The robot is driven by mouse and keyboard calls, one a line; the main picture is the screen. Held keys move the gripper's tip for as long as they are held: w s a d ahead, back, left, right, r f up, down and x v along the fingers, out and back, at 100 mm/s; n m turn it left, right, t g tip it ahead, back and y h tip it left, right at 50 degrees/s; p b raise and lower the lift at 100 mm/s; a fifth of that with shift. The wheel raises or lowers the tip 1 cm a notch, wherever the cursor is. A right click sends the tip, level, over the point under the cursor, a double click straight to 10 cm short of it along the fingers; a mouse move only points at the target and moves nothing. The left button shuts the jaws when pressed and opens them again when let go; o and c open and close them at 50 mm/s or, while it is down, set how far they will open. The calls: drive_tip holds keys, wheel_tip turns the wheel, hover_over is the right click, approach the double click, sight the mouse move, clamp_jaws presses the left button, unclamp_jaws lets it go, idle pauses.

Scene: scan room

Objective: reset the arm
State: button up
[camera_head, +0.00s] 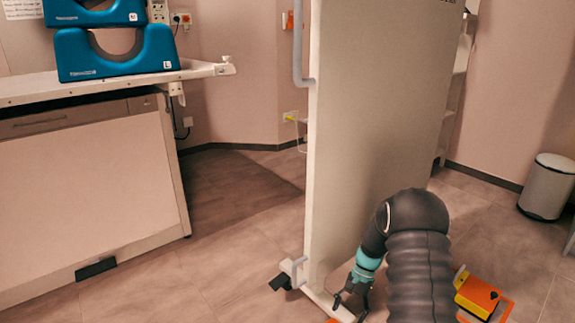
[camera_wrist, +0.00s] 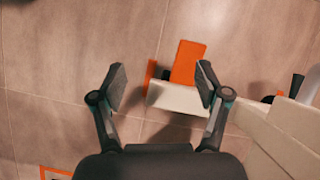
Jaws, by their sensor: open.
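My arm (camera_head: 418,255) shows in the head view at the lower right, a dark ribbed sleeve that bends over and points downward. My gripper (camera_head: 352,298) hangs low at its end, in front of the foot of a tall pale panel (camera_head: 375,130). In the wrist view my gripper (camera_wrist: 160,85) has its two fingers spread wide, with nothing between the pads. Below it are the tiled floor and an orange and white part (camera_wrist: 187,62), which I cannot identify.
The panel stands on a wheeled foot (camera_head: 282,280) close to my gripper. A table (camera_head: 110,84) with blue cushions (camera_head: 118,52) is at the left. A bin (camera_head: 548,186) stands at the right wall. Floor (camera_head: 235,215) between table and panel is clear.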

drive_tip(key=s+a+r+n+t+h+p, duration=0.1)
drive_tip(key=s+r+n+t+p, duration=0.1)
drive_tip(key=s+r, duration=0.7)
drive_tip(key=s+a+r+n+t+h+p, duration=0.1)
drive_tip(key=s+r+n+t+p, duration=0.2)
drive_tip(key=s+r, duration=0.7)
drive_tip(key=s+a+r+n+t+h+p, duration=0.1)
drive_tip(key=s+r+t, duration=0.3)
drive_tip(key=r, duration=1.9)
drive_tip(key=shift+s+a+r+n+t+p, duration=0.15)
drive_tip(key=shift+s+r+n+t+p, duration=0.4)
drive_tip(key=shift+s, duration=2.25)
drive_tip(key=shift+f, duration=0.25)
